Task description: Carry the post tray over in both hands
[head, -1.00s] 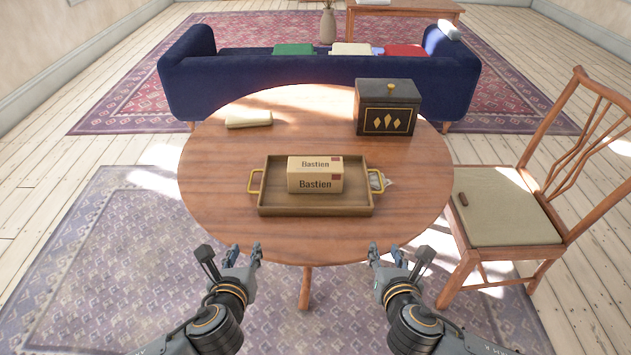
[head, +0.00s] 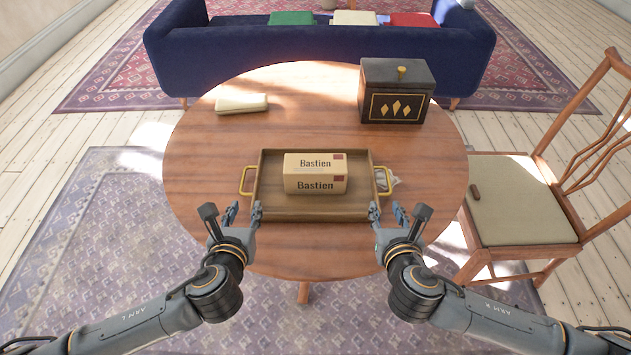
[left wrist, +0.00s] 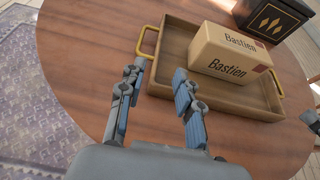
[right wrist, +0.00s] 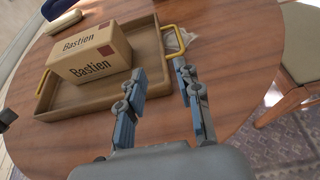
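The post tray (head: 312,216) is a shallow wooden tray with a brass handle at each end, lying on the round table. A cardboard box marked "Bastien" (head: 315,174) stands in it. My left gripper (head: 243,211) is open and empty, just in front of the left handle (head: 246,181); that handle also shows beyond the fingers in the left wrist view (left wrist: 148,40). My right gripper (head: 387,212) is open and empty, just in front of the right handle (head: 384,181), which shows between and beyond the fingers in the right wrist view (right wrist: 183,48). Neither gripper visibly holds a handle.
Something crumpled and whitish (head: 394,181) lies by the right handle. A chair (head: 520,200) stands at right, a blue sofa (head: 250,55) behind.

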